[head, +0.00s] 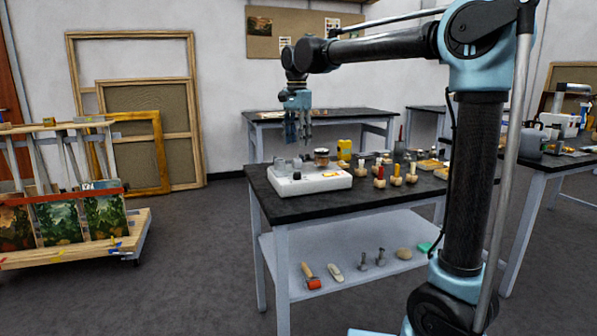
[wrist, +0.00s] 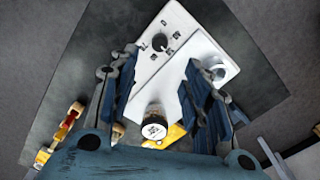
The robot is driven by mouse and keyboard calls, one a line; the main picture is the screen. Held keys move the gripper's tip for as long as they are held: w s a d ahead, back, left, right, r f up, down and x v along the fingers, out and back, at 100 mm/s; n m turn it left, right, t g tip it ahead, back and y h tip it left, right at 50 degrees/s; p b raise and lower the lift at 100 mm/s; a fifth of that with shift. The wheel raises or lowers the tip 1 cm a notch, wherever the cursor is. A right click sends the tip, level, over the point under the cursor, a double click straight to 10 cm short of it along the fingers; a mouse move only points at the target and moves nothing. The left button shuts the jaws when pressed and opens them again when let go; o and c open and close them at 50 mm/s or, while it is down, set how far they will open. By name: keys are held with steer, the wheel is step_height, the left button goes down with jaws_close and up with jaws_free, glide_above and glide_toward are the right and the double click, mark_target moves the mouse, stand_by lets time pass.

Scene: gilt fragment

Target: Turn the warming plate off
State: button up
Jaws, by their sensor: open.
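The warming plate (head: 325,184) is a white box on the dark-topped table, with a dark knob (head: 297,176) near its left end. In the wrist view the white plate (wrist: 173,78) lies below my gripper, and the dark round knob (wrist: 159,41) shows with small dark marks around it. My gripper (head: 298,140) is open and empty, pointing down above the plate. Its fingers (wrist: 162,62) are apart, with the knob beyond their tips, not touched.
A yellow container (head: 344,150) stands behind the plate. Several small bottles with coloured tops (head: 396,174) stand to its right. A roller (head: 310,276) and other tools lie on the lower shelf (head: 350,276). A painting rack (head: 75,245) stands at left; floor between is clear.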

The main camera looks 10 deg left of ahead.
mark_target(297, 175)
step_height(297, 175, down, 11)
steer(key=shift+f, duration=0.1)
stand_by(0.3)
jaws_close()
